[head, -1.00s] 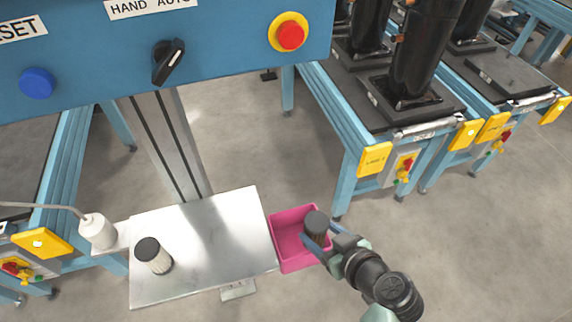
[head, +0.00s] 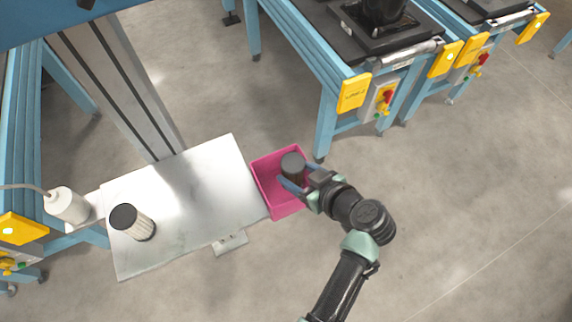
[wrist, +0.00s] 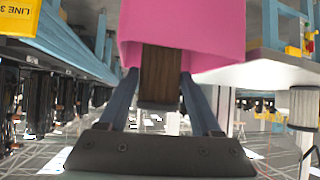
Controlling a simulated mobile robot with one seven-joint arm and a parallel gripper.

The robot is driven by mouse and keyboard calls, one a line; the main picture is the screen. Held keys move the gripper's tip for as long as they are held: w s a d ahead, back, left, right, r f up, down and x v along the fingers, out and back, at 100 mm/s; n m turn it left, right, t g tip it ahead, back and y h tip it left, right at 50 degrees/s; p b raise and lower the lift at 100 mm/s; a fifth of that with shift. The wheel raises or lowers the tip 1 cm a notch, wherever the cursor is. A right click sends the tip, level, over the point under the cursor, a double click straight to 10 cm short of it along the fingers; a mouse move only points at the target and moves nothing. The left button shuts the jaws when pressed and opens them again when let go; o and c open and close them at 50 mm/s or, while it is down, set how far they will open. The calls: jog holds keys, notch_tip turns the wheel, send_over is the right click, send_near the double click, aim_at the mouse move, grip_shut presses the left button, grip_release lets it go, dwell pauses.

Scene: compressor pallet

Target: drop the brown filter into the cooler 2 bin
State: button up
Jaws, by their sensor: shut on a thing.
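The brown filter (head: 292,163), a cylinder with a dark grey cap, is held upright between my gripper's fingers. My gripper (head: 293,184) is shut on it and reaches in from the right. In the head view the filter overlaps the inside of the pink bin (head: 266,190). How far it sits below the rim is hard to tell. In the wrist view the filter's brown pleats (wrist: 160,72) show between the two fingers (wrist: 157,98), against the pink bin (wrist: 215,25). No cooler 2 label is readable on the bin.
A metal table (head: 190,200) adjoins the bin's left side. A pale filter with a dark cap (head: 133,222) stands on it. A white cylinder with a cable (head: 67,205) is at the far left. Blue workbenches (head: 300,60) stand behind. The floor at right is clear.

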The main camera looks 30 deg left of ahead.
jog(key=o, duration=1.5)
jog(key=b+v, duration=0.1)
jog(key=v, duration=1.2)
jog(key=shift+w, duration=0.1)
